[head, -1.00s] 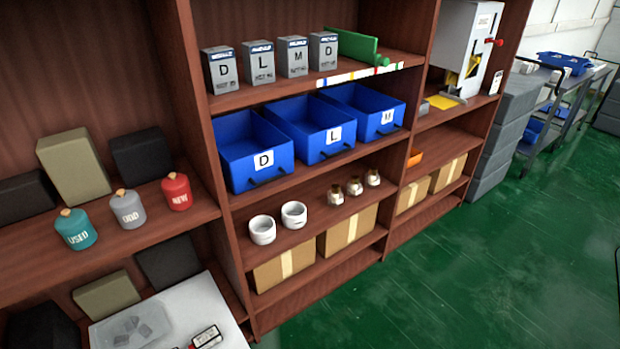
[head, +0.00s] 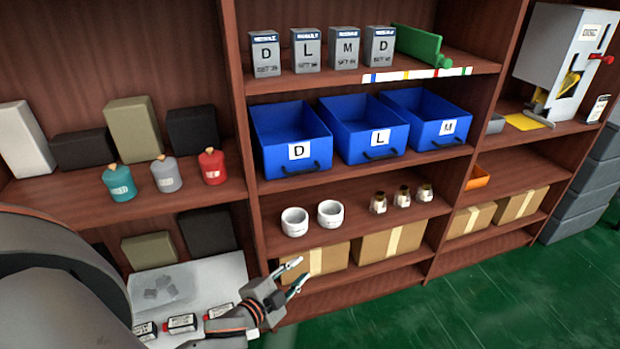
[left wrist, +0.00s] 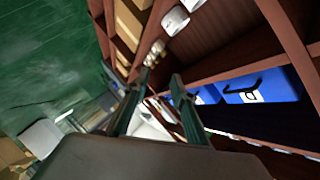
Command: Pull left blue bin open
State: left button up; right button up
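The left blue bin (head: 288,138), labelled D, sits on the middle shelf with a dark handle on its lower front. Two more blue bins, labelled L (head: 364,128) and M (head: 428,117), stand to its right. My left gripper (head: 297,275) is below and in front of the D bin, at the height of the cardboard boxes, its fingers apart and nothing between them. In the left wrist view the fingers (left wrist: 155,98) are spread and empty, and a blue bin (left wrist: 258,88) with a dark handle lies to their right. My right gripper is not in view.
White cups (head: 330,213) and small jars (head: 403,195) stand on the shelf below the bins. Cardboard boxes (head: 388,243) are lower. Teal, grey and red canisters (head: 212,167) stand at left. A white table (head: 225,272) is lower left. Green floor (head: 500,285) is clear at right.

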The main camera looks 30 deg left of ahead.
pick_arm(q)
jog(key=w+a+r+m+t+y+b, duration=0.1)
jog(key=w+a+r+m+t+b, duration=0.15)
jog(key=w+a+r+m, duration=0.45)
jog(key=t, duration=0.2)
send_near(304, 170)
jog(key=w+f, duration=0.1)
jog(key=w, duration=0.2)
jog(key=shift+m+y, duration=0.3)
jog(key=shift+w+a+r, duration=0.1)
jog(key=shift+w+r, duration=0.15)
jog(key=shift+w, duration=0.95)
jog(key=shift+w+a+r, duration=0.1)
jog(key=shift+w+r, duration=0.1)
jog(key=shift+w, duration=1)
jog(key=shift+w+a+r, duration=0.1)
jog(key=shift+w+r, duration=0.15)
jog(key=shift+w, duration=0.9)
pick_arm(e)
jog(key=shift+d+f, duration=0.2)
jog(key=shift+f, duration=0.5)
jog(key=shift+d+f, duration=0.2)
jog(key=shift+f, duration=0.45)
pick_arm(q)
grip_shut()
